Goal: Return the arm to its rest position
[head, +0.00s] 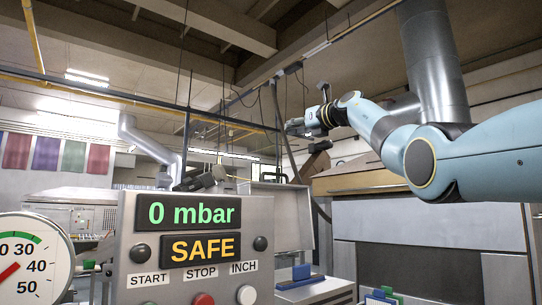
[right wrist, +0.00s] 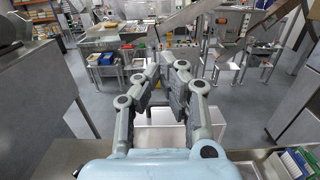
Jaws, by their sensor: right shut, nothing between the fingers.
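My right arm, light blue with dark joints, comes in from the right edge in the head view and is raised. Its right gripper (head: 308,127) is high up, left of a large grey metal column. In the right wrist view the right gripper (right wrist: 167,68) shows its grey jointed fingers drawn together, with nothing held between them. The fingers stand over the room, clear of any surface. My left gripper does not show in either view.
A control panel (head: 254,213) reading "0 mbar" and "SAFE" stands in front, with a round gauge (head: 30,258) at its left. A wood-topped grey cabinet (head: 440,235) stands at right.

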